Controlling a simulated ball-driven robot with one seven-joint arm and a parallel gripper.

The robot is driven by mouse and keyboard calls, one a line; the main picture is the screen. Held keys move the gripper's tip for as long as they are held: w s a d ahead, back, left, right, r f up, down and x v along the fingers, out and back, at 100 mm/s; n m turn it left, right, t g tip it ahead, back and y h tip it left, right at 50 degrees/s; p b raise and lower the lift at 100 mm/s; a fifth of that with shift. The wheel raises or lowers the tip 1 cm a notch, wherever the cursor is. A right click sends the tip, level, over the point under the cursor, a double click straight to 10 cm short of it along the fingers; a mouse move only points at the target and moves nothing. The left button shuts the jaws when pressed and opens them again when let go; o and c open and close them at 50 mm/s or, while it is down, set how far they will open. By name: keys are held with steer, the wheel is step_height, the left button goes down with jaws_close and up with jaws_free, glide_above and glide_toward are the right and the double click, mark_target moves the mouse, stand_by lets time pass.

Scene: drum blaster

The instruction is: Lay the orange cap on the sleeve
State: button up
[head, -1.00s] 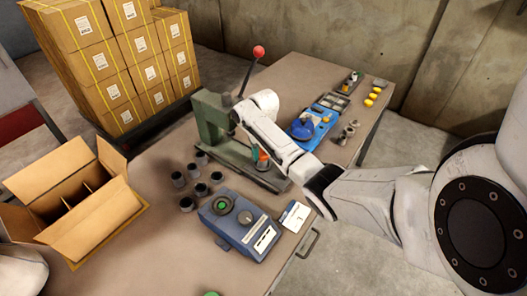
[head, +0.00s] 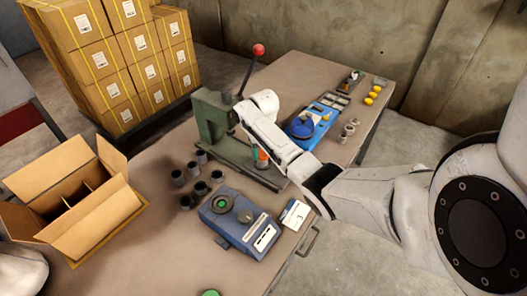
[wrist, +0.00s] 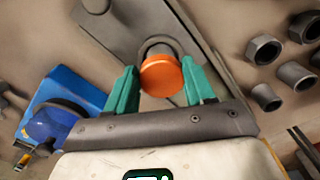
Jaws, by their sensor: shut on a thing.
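The orange cap (wrist: 161,76) sits between the two teal fingertips of my gripper (wrist: 162,86) in the wrist view, and the gripper is shut on it. A grey round rim, which looks like the sleeve (wrist: 158,41), shows just beyond the cap on the press's base plate. The cap hides most of it, so I cannot tell whether they touch. In the head view the cap (head: 262,154) is a small orange spot by the green press (head: 213,118), partly covered by my arm.
Several loose grey sleeves (head: 201,157) stand left of the press. A blue device with a green button (head: 238,222) is in front. A blue tray with a blue dome (head: 301,127) lies to the right. An open cardboard box (head: 75,200) stands at the left.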

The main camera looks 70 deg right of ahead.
steer(key=o, duration=1.1)
steer(key=shift+o, duration=0.2)
steer(key=shift+o, duration=1.3)
step_height(320, 180, up, 3)
steer(key=p, duration=0.3)
steer(key=shift+r, duration=1.5)
